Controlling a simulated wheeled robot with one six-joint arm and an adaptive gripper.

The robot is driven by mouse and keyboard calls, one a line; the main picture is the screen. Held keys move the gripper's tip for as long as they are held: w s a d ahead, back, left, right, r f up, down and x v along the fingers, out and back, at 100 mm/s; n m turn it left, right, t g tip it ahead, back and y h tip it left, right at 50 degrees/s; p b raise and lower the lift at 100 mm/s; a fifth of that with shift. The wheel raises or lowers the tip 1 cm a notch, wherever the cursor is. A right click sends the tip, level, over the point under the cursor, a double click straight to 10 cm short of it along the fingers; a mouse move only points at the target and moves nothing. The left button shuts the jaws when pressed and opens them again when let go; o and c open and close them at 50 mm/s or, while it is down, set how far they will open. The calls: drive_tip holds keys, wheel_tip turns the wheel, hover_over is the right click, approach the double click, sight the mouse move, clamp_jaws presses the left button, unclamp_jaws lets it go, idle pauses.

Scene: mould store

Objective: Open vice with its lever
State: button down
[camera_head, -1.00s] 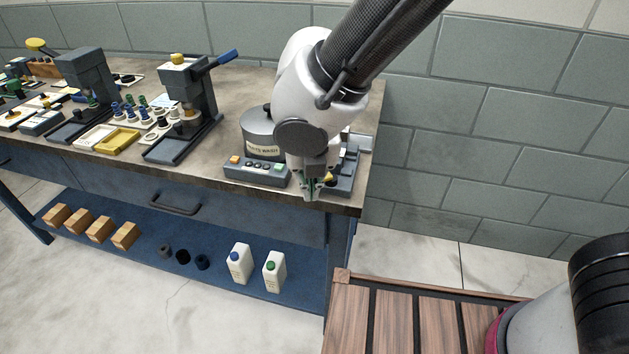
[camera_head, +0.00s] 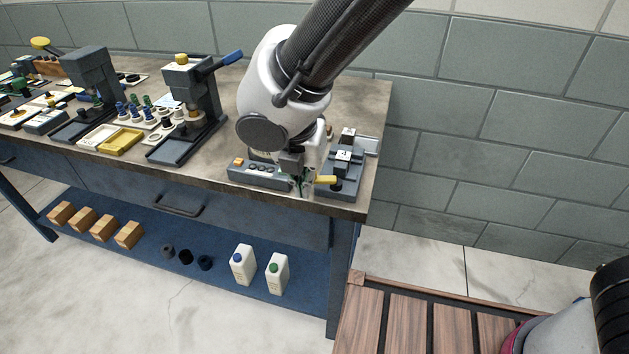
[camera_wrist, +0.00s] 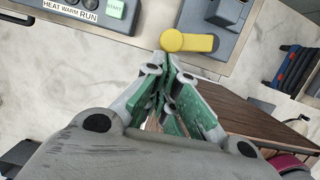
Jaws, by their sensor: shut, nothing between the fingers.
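The vice (camera_head: 346,172) is a grey block with pale jaws at the right end of the bench. Its yellow lever (camera_head: 326,180) sticks out to the left in the head view. In the wrist view the yellow lever (camera_wrist: 188,42) lies just beyond my fingertips, with its round end to the left. My gripper (camera_head: 303,187) is shut and empty, with green finger pads, close beside the lever's free end. The wrist view shows the closed fingertips (camera_wrist: 165,62) close to the lever; I cannot tell whether they touch it. My arm partly hides the bench behind.
A grey control box (camera_head: 260,174) with buttons stands left of my gripper, in front of a drum mostly hidden by my arm. A press with a blue handle (camera_head: 190,105) stands further left. The bench's front edge (camera_head: 345,211) is close below my gripper.

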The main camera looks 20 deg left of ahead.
drive_tip(key=w+m, duration=0.1)
drive_tip(key=m, duration=0.1)
drive_tip(key=w+a+m+h, duration=0.1)
drive_tip(key=m, duration=0.1)
drive_tip(key=w+a+m, duration=0.1)
drive_tip(key=w+m, duration=0.1)
drive_tip(key=m, duration=0.1)
drive_tip(key=shift+a+h, duration=0.15)
drive_tip(key=shift+h, duration=0.15)
drive_tip(key=shift+w+m+g, duration=0.3)
drive_tip(key=shift+w+m, duration=0.1)
drive_tip(key=shift+m, duration=0.2)
drive_tip(key=shift+w, duration=0.4)
